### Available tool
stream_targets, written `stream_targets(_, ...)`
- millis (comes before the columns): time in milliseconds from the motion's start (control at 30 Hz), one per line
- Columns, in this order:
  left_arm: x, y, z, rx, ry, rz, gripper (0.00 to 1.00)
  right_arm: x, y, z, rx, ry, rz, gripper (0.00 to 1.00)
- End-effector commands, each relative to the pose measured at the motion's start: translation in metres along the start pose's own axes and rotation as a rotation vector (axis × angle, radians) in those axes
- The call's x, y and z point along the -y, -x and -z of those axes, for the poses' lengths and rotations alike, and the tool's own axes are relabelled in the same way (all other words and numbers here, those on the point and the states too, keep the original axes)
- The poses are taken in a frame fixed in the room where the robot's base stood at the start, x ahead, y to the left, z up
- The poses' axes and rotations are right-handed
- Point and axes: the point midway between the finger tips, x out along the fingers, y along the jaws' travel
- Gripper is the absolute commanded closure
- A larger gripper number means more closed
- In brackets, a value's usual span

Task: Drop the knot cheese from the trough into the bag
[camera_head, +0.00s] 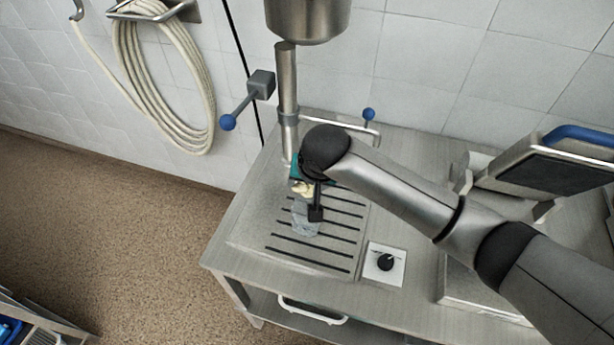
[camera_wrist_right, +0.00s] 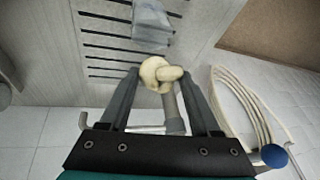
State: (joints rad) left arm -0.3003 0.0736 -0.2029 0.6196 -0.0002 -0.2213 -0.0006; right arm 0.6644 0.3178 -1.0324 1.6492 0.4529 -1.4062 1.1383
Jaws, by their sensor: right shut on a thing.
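My right gripper (camera_head: 308,198) is shut on the knot cheese (camera_wrist_right: 160,74), a pale yellow knotted lump between the fingertips in the right wrist view. The cheese also shows in the head view (camera_head: 301,188), partly hidden by the gripper. The bag (camera_head: 305,218) is clear and bluish and sits on the slotted drain plate, just below and in front of the cheese. The bag also shows in the right wrist view (camera_wrist_right: 151,24), beyond the cheese and apart from it in the picture. I cannot identify a trough for certain. My left gripper is not in view.
A steel pipe (camera_head: 287,90) comes down behind the gripper. The slotted plate (camera_head: 262,228) lies on a steel table with a black knob (camera_head: 385,262) to its right. A scale-like device (camera_head: 548,165) stands at the right. A coiled hose (camera_head: 135,75) hangs on the wall.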

Motion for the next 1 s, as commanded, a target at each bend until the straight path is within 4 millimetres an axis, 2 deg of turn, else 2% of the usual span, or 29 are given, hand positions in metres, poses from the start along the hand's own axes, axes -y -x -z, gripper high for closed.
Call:
stream_targets(500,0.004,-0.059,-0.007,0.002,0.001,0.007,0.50,-0.009,-0.043,-0.018,-0.001,0.002,-0.001,0.91)
stream_targets(733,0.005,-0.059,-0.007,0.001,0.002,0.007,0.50,-0.011,-0.055,-0.023,0.001,0.000,0.000,0.91)
stream_targets(1000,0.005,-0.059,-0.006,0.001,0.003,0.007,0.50,-0.011,-0.056,-0.023,0.000,0.000,0.000,0.91)
